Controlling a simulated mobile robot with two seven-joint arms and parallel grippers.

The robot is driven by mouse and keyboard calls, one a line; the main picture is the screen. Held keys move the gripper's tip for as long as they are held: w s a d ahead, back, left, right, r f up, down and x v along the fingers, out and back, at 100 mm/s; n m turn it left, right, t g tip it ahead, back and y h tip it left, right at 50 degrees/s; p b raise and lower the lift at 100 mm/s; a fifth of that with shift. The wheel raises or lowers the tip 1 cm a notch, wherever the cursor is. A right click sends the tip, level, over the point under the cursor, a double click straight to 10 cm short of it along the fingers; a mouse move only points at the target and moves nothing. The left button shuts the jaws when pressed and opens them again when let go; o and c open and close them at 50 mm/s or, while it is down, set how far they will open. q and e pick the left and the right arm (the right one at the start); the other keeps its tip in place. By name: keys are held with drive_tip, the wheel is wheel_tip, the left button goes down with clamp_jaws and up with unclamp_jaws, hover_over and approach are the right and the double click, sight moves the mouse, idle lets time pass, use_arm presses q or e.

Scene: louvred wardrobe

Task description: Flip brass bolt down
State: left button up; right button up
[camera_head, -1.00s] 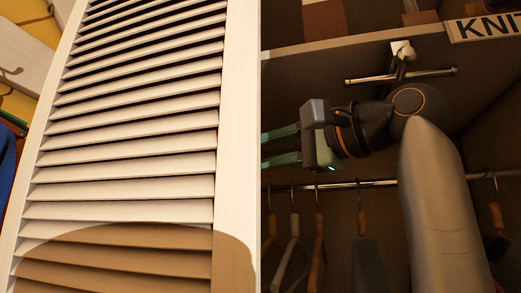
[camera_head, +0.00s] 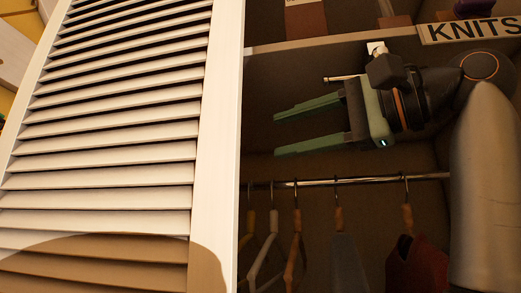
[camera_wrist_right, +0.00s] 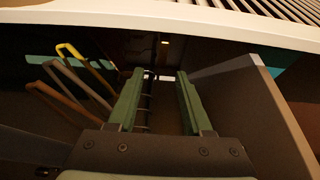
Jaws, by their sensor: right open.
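My right gripper (camera_head: 277,135) is open and empty inside the wardrobe. Its green fingers point left toward the edge of the white louvred door (camera_head: 216,150) in the head view, below the shelf. In the right wrist view the same gripper (camera_wrist_right: 160,74) shows a gap between its fingers, with a dark interior beyond. No bolt shows clearly on the door. My left gripper is not in view.
The shelf (camera_head: 310,44) with its KNITS sign (camera_head: 475,30) lies above the gripper. A hanging rail (camera_head: 340,181) with several hangers and a red garment (camera_head: 420,268) lies below. Some dark space is free between the fingertips and the door edge.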

drive_tip(key=shift+v, duration=1.7)
drive_tip(key=shift+a, duration=0.1)
